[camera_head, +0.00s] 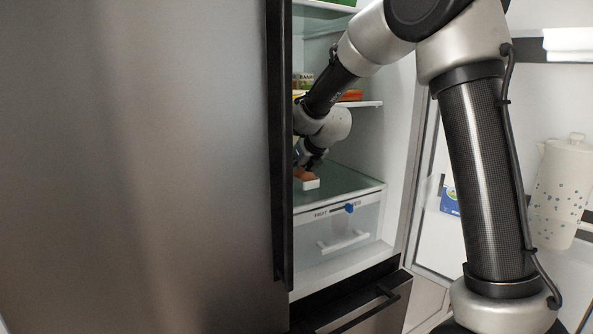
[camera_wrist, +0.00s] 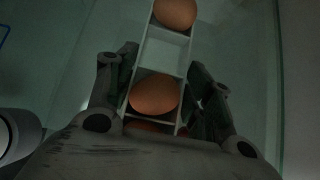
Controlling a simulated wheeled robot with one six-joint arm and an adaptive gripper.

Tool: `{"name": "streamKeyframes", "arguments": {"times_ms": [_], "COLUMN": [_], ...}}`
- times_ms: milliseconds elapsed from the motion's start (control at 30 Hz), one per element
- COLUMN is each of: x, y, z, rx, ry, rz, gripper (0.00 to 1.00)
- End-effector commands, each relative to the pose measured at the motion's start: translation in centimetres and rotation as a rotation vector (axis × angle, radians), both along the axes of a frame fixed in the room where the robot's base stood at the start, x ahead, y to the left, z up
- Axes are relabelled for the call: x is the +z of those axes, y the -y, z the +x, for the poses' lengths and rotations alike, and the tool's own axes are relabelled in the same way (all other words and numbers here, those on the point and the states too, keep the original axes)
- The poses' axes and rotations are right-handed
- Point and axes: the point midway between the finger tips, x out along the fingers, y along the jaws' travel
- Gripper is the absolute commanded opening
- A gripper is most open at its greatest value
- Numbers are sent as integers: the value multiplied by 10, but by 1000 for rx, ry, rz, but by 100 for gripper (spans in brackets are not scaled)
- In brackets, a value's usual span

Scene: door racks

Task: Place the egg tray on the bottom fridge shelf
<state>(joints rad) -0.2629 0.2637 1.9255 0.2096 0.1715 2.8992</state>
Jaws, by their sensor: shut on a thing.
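The egg tray (camera_head: 311,185) is a narrow white tray with brown eggs, inside the fridge just over or on the glass bottom shelf (camera_head: 350,186). I cannot tell if it touches. In the wrist view the egg tray (camera_wrist: 165,50) runs away from me, with one brown egg (camera_wrist: 153,95) between the fingers, another egg (camera_wrist: 175,13) farther off and an empty compartment between. Part of one more egg shows near my palm. My gripper (camera_wrist: 163,65) is shut on the tray's sides; in the head view my gripper (camera_head: 310,163) is partly hidden by the fridge door.
The closed left fridge door (camera_head: 140,170) and its dark handle (camera_head: 279,150) hide the left of the interior. Food packages (camera_head: 304,80) stand on the shelf above. A drawer (camera_head: 340,226) lies below. The bottom shelf is clear right of the tray. A white jug (camera_head: 563,190) stands in the open door.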

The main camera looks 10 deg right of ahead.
Motion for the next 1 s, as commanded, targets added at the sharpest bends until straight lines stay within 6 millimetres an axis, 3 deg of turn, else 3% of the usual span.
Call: {"name": "streamKeyframes", "arguments": {"times_ms": [133,167,267,667,1000], "x": [-3,-3,-3,3,43], "y": [0,0,0,1,13], "z": [0,0,0,-2,-40], "rx": [1,1,1,0,1], "ry": [0,0,0,2,2], "rz": [-1,-1,-1,1,0], "gripper": [23,55,73,73,73]}}
